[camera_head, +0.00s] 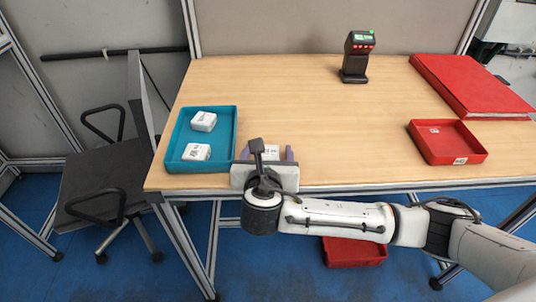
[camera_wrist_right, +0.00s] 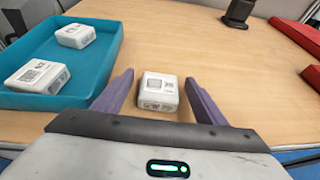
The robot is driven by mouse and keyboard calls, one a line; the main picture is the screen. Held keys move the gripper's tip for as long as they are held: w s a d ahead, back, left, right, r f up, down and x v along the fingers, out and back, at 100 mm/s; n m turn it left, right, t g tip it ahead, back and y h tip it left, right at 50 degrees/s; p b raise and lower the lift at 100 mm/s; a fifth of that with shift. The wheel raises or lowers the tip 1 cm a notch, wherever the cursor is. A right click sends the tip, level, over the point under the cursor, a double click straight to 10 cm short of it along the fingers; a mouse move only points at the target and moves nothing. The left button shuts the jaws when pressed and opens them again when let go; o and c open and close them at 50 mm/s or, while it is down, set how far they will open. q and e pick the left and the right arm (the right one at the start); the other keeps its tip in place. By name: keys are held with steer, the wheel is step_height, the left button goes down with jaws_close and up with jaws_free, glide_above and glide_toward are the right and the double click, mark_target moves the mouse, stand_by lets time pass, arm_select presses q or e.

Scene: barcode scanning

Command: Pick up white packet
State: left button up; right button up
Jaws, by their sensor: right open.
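A white packet (camera_wrist_right: 158,91) with printed labels lies on the table between the spread fingers of my right gripper (camera_wrist_right: 160,97). Neither finger appears to touch it. In the head view, the packet (camera_head: 271,151) is partly hidden behind my right gripper (camera_head: 267,154), which is open at the table's front edge. Two more white packets lie in the blue tray (camera_head: 227,146): one toward the back (camera_head: 204,121) and one toward the front (camera_head: 196,152). Both also show in the right wrist view, the back one (camera_wrist_right: 75,36) and the front one (camera_wrist_right: 38,77). My left gripper is not in view.
A black scanner (camera_head: 356,58) with a lit display stands at the back of the table (camera_head: 300,105). A red tray (camera_head: 447,143) and a large red box (camera_head: 470,85) are on the right. The table's middle is clear. A chair (camera_head: 105,180) stands at left.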

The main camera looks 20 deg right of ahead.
steer(key=c, duration=1.2)
